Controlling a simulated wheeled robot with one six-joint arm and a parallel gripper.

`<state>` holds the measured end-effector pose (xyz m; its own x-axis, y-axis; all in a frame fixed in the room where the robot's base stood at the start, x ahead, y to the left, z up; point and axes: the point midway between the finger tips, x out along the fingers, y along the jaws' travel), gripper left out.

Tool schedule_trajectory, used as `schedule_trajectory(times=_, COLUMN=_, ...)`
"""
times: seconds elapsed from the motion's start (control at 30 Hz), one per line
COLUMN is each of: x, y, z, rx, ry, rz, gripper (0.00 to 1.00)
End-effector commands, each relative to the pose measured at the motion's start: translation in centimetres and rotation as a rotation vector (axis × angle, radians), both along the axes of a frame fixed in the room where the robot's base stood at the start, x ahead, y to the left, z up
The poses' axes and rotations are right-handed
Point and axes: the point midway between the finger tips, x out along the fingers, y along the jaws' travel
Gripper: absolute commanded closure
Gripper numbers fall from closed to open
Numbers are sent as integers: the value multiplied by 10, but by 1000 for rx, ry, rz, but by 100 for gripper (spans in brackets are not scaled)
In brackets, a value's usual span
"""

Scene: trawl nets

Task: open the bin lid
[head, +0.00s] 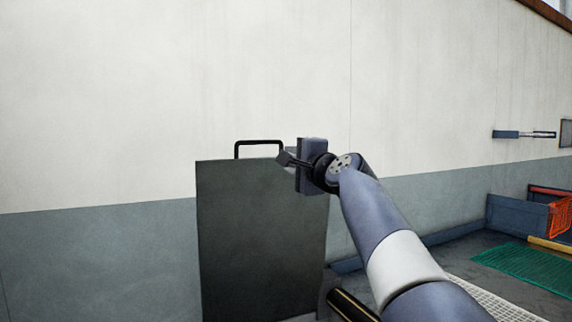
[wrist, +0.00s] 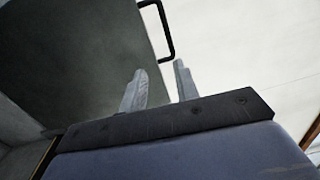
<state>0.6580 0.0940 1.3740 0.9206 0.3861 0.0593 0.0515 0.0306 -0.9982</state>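The bin lid (head: 260,240) is a dark grey-green panel standing about upright, like a raised lid. Its black handle (head: 259,142) sticks up from the top edge. My gripper (head: 284,159) is at the lid's upper right corner, just right of the handle. In the wrist view, the two fingers of my gripper (wrist: 160,72) are apart with nothing between them. The handle (wrist: 169,40) shows beyond the fingertips, and the lid (wrist: 75,60) fills the upper left. The fingers do not hold the handle. The bin's body is mostly out of view.
A white and grey wall (head: 100,110) stands behind the lid. At right are a blue container (head: 515,214), an orange crate (head: 561,216) and a green net (head: 525,265) on the floor. A dark, yellow-edged piece (head: 350,303) lies low beside the lid.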

Motion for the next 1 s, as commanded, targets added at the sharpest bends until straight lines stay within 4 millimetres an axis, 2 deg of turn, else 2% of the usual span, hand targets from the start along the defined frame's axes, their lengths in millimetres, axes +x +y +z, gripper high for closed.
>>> schedule_trajectory(times=0.23, x=-6, y=-3, z=0, rx=1, ry=0, rz=0, gripper=70)
schedule_trajectory(times=0.57, x=-1, y=-1, z=0, rx=1, ry=1, rz=0, gripper=70)
schedule_trajectory(times=0.67, x=7, y=3, z=2, rx=0, ry=1, rz=1, gripper=70)
schedule_trajectory(times=1.0, x=54, y=23, z=6, rx=0, ry=1, rz=1, gripper=70)
